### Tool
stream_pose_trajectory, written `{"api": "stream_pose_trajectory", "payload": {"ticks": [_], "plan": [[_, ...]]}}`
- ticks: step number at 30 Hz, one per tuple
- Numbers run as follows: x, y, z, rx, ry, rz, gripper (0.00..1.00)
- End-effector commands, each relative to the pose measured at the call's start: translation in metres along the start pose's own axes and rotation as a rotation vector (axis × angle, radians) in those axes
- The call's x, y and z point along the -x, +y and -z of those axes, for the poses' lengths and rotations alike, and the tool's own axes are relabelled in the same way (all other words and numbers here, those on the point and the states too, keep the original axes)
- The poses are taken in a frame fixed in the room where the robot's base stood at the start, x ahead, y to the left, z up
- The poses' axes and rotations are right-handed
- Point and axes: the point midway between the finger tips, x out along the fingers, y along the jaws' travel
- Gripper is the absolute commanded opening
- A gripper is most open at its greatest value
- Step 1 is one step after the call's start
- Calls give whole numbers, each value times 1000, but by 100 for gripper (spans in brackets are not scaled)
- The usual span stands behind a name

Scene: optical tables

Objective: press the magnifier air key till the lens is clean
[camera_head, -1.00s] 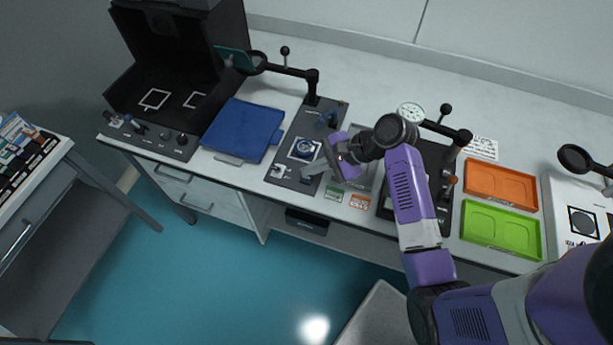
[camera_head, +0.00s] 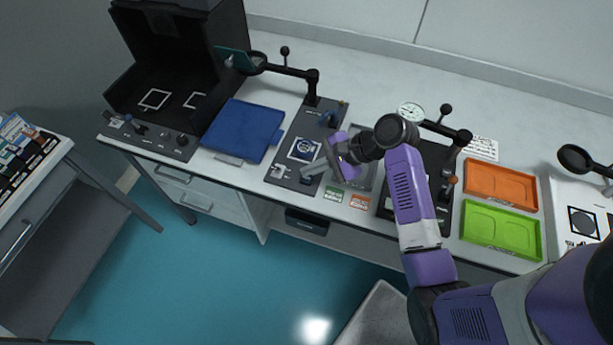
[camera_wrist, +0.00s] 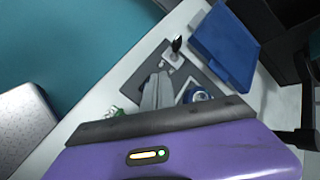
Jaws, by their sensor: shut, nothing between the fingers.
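A dark panel (camera_head: 275,179) on the bench bears a black boom arm (camera_head: 290,72) with a round magnifier head (camera_head: 257,63) at its left end. A teal plate (camera_head: 235,60) is beside that head. On the panel lie a white square with a blue ring (camera_head: 304,149), a pale fitting (camera_head: 279,171) and a small dark blue part (camera_head: 307,181), perhaps the air key. My gripper (camera_head: 304,172) is shut and empty, its tips low over the panel's front, close to that part; contact is unclear. In the wrist view the fingers (camera_wrist: 152,92) hide what is under them. The lens surface is too small to judge.
A blue tray (camera_head: 243,130) and an open black case (camera_head: 155,90) stand to the left. A second boom arm (camera_head: 440,130), an orange tray (camera_head: 500,186) and a green tray (camera_head: 500,230) are to the right. The bench behind the panel is mostly clear.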

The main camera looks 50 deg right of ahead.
Motion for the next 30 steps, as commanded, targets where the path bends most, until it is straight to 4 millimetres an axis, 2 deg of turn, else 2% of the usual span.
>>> {"api": "stream_pose_trajectory", "payload": {"ticks": [30], "plan": [[-6,4,4,0,0,0,0]]}}
